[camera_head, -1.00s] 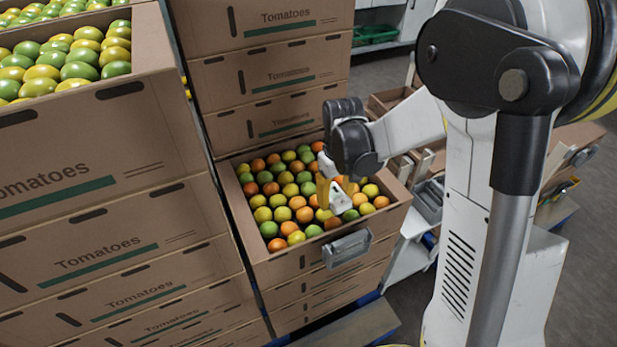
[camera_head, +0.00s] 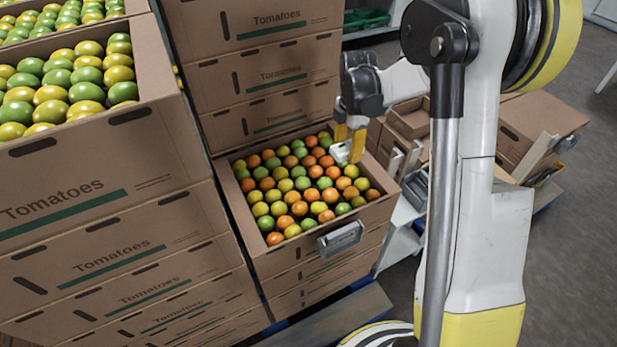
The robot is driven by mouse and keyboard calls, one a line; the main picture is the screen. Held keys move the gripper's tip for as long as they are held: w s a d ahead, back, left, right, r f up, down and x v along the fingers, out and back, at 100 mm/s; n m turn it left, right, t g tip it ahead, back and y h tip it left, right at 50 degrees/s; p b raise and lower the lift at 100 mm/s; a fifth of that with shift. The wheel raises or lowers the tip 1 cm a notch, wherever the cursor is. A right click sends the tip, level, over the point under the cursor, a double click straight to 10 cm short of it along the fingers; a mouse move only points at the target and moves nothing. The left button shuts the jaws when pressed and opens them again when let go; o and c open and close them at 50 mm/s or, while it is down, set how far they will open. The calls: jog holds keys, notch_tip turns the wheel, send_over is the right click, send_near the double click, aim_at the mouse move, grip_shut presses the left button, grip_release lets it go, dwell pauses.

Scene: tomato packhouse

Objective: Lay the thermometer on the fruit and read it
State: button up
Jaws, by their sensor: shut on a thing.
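The fruit (camera_head: 297,196) is several rows of green, yellow and orange tomatoes filling an open cardboard box (camera_head: 258,258) on a stack. My gripper (camera_head: 349,143) hangs over the far right part of this box, its yellow fingers pointing down. It is shut on a small white thing, which looks like the thermometer (camera_head: 341,152). The white thing is at or just above the tomatoes near the box's right edge; I cannot tell whether it touches them. Its display cannot be read from here.
A grey holder (camera_head: 340,238) is fixed to the box's front. Tall stacks of tomato boxes stand to the left (camera_head: 85,200) and behind (camera_head: 265,75). Smaller cardboard boxes (camera_head: 410,118) lie on the right. Grey floor (camera_head: 570,270) is open at far right.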

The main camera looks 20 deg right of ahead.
jog(key=b, duration=0.3)
send_over(313, 188)
notch_tip(313, 188, down, 6)
jog(key=shift+f, duration=0.1)
notch_tip(313, 188, down, 4)
jog(key=shift+f+b, duration=0.1)
jog(key=shift+b, duration=1)
jog(key=o, duration=0.8)
jog(key=shift+f, duration=0.1)
jog(key=o, duration=0.4)
